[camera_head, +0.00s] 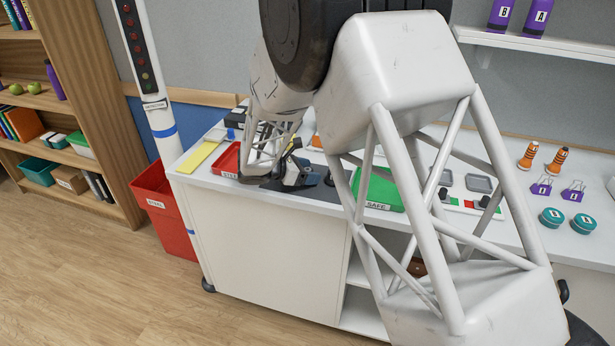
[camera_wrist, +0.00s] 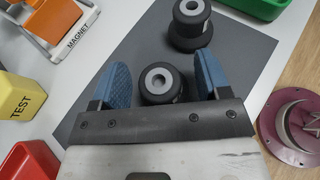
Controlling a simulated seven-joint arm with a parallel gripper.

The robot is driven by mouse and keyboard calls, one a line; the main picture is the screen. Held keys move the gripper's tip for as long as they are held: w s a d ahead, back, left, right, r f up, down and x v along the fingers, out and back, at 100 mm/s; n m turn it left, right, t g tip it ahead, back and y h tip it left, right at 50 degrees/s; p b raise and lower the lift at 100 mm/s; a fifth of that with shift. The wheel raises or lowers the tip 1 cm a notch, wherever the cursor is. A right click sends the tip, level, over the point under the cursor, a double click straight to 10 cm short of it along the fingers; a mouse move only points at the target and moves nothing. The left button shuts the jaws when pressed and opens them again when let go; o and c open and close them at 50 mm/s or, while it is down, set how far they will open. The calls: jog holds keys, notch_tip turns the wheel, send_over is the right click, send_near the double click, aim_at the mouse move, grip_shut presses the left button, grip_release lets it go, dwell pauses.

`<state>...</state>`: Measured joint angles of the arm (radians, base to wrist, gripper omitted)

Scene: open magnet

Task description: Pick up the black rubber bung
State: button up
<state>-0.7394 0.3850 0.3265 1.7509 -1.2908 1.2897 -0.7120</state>
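In the wrist view, two similar black round pieces with pale ring tops stand on a dark grey mat (camera_wrist: 245,55). The nearer black bung (camera_wrist: 161,84) lies between the blue fingertips of my gripper (camera_wrist: 161,80), with gaps visible on both sides. The farther black piece (camera_wrist: 190,22) stands beyond the fingertips. I cannot tell from looks which is rubber. My gripper is open, and its palm hides the lower part of the nearer piece. In the head view my gripper (camera_head: 297,172) is low over the bench near the front edge; the bungs are not clear there.
A red tray (camera_head: 226,160) and a yellow block (camera_wrist: 14,96) marked TEST lie left of the mat. A green SAFE tray (camera_head: 379,190) is to the right. An orange-and-white MAGNET holder (camera_wrist: 60,25) stands beyond. A maroon disc (camera_wrist: 292,122) is at right in the wrist view.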

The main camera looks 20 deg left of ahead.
aim_at(308, 169)
jog(key=c, duration=0.9)
jog(key=shift+f, duration=0.1)
jog(key=shift+c, duration=0.4)
jog(key=shift+s, duration=0.1)
jog(key=shift+r, duration=0.7)
notch_tip(308, 169, up, 2)
jog(key=shift+r, duration=0.1)
jog(key=s+d+r, duration=0.1)
jog(key=s+d, duration=0.7)
jog(key=s, duration=0.5)
jog(key=shift+s+r, duration=0.3)
jog(key=shift+r, duration=0.05)
